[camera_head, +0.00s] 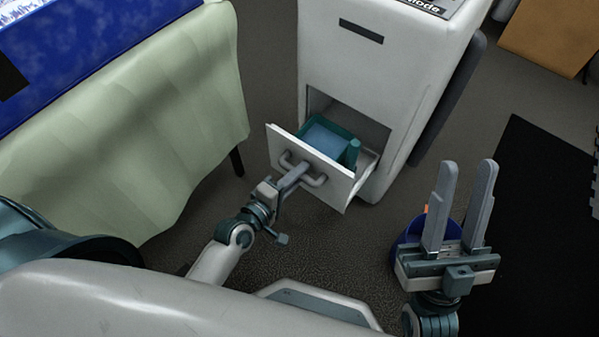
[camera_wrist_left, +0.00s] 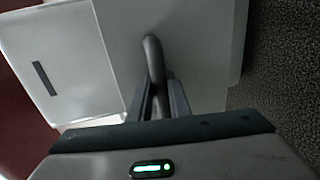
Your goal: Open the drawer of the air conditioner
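The white air conditioner (camera_head: 385,60) stands at the top middle of the head view. Its drawer (camera_head: 335,176) is pulled out at the lower front, and a teal container (camera_head: 328,138) shows inside it. The drawer front carries a grey bar handle (camera_head: 316,182), which also shows in the left wrist view (camera_wrist_left: 154,58). My left gripper (camera_head: 297,174) is at the handle; in the left wrist view its two fingers (camera_wrist_left: 160,92) close in on either side of the bar. My right gripper (camera_head: 461,195) is open and empty, pointing up, to the right of the drawer.
A table with a pale green cloth (camera_head: 150,130) stands left of the drawer. A blue bin (camera_head: 408,250) is partly hidden behind my right gripper. A black mat (camera_head: 540,220) lies on the right, and an orange-brown box (camera_head: 550,35) is at the top right. Grey floor shows between them.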

